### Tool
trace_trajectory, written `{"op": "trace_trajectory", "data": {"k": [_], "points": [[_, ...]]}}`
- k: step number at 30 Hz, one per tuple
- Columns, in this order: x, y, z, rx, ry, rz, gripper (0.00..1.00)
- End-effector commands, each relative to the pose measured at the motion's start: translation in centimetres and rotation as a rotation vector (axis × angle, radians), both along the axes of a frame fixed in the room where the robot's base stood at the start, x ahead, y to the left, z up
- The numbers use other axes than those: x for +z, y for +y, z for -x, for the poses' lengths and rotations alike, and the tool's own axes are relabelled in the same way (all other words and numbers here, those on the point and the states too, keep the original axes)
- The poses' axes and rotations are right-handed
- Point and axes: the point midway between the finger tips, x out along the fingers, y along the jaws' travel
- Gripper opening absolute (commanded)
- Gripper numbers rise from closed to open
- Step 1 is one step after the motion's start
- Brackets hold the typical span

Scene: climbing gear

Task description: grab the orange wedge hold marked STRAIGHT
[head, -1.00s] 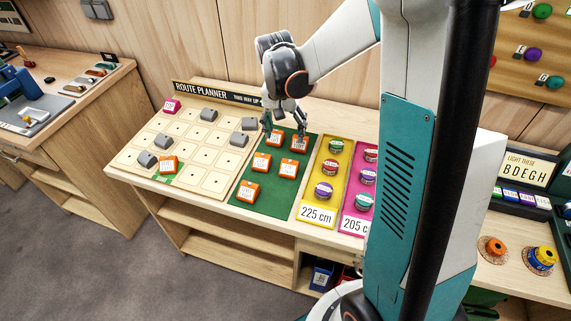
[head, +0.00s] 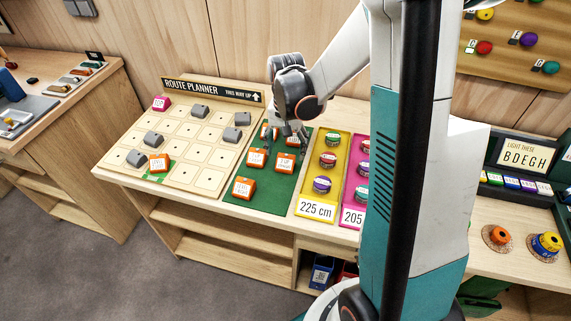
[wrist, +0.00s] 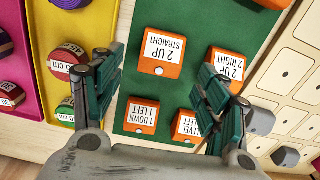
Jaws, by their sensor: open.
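The orange wedge hold marked 2 UP STRAIGHT (wrist: 162,52) lies on the green mat (wrist: 192,25), its label upside down in the wrist view. In the head view this hold (head: 284,162) is the right one of the middle pair. My gripper (head: 288,133) is above the back of the mat, covering part of the back holds. In the wrist view my gripper (wrist: 158,68) is open and empty, fingers wide apart. The STRAIGHT hold shows between and beyond the fingertips, with no visible contact.
Orange holds 2 UP 2 RIGHT (wrist: 228,66), 1 DOWN 1 LEFT (wrist: 142,115) and LEVEL 1 LEFT (wrist: 186,126) are close around it. A yellow tray (head: 311,190) with round pieces is to the right. The route planner board (head: 201,170) with grey holds is to the left.

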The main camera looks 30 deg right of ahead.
Motion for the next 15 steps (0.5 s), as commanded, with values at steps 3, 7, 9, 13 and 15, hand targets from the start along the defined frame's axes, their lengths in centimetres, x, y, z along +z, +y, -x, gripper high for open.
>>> {"op": "trace_trajectory", "data": {"k": [3,7,9,13,15], "points": [[-1.7,0.2,0.1,0.001,0.0,0.0,0.68],[-3.7,0.4,0.3,0.001,0.0,0.0,0.68],[-4.5,0.3,0.2,0.0,0.0,0.0,0.68],[-4.8,0.3,0.3,0.0,0.0,0.0,0.68],[-4.7,0.3,0.3,0.0,0.0,0.0,0.68]]}}
